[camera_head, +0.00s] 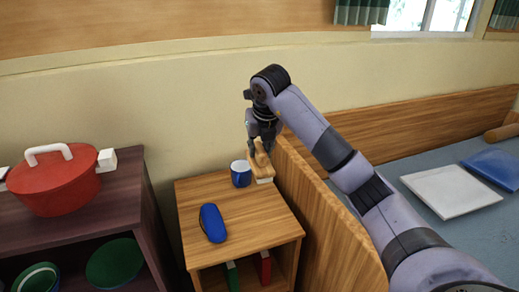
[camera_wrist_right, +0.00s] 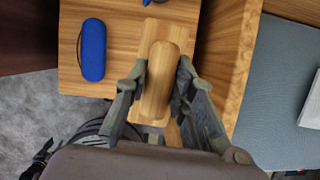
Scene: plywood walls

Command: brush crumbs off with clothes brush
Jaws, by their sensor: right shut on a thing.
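A wooden clothes brush (camera_wrist_right: 158,80) with a pale bristle side (camera_head: 264,179) is between the fingers of my right gripper (camera_wrist_right: 157,92). My right gripper (camera_head: 264,139) is shut on its wooden handle, over the back right part of the small wooden cabinet (camera_head: 262,223). I cannot tell whether the bristles touch the cabinet top. No crumbs can be made out in either view. My left gripper is not in view.
A red pot (camera_head: 54,183) is on the dark shelf (camera_head: 125,187) at left.

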